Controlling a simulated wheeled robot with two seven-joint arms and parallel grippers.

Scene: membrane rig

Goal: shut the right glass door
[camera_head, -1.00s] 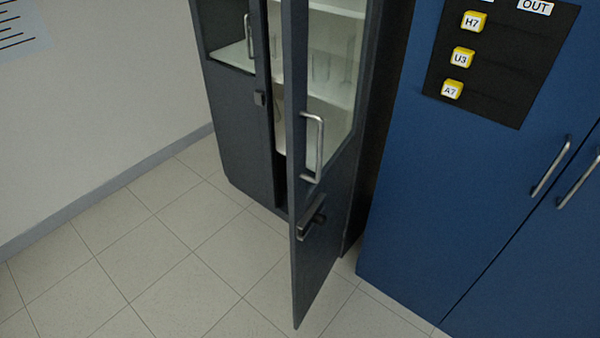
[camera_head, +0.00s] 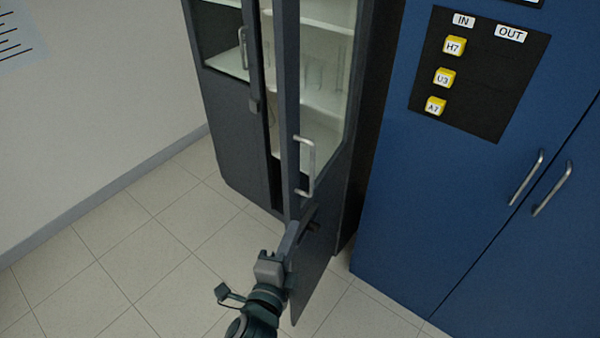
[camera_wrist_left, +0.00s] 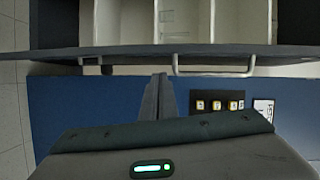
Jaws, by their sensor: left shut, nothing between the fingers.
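The right glass door (camera_head: 316,252) of the dark grey cabinet stands ajar, swung out toward me. It has a glass upper part, a silver bar handle (camera_head: 310,168) and a dark lever below, partly hidden by my gripper. My left gripper (camera_head: 301,212) is shut and empty, its fingers at the door's outer face just below the bar handle. In the left wrist view the closed fingers (camera_wrist_left: 161,78) point at the door's face, between the bar handle (camera_wrist_left: 213,71) and the lever (camera_wrist_left: 92,68). I cannot tell whether they touch it. My right gripper is not in view.
The cabinet's left door (camera_head: 228,130) looks closed. A blue cabinet (camera_head: 430,230) stands to the right, with a black board (camera_head: 485,95) of yellow tags and two bar handles. The tiled floor (camera_head: 150,265) in front is clear. A wall is at left.

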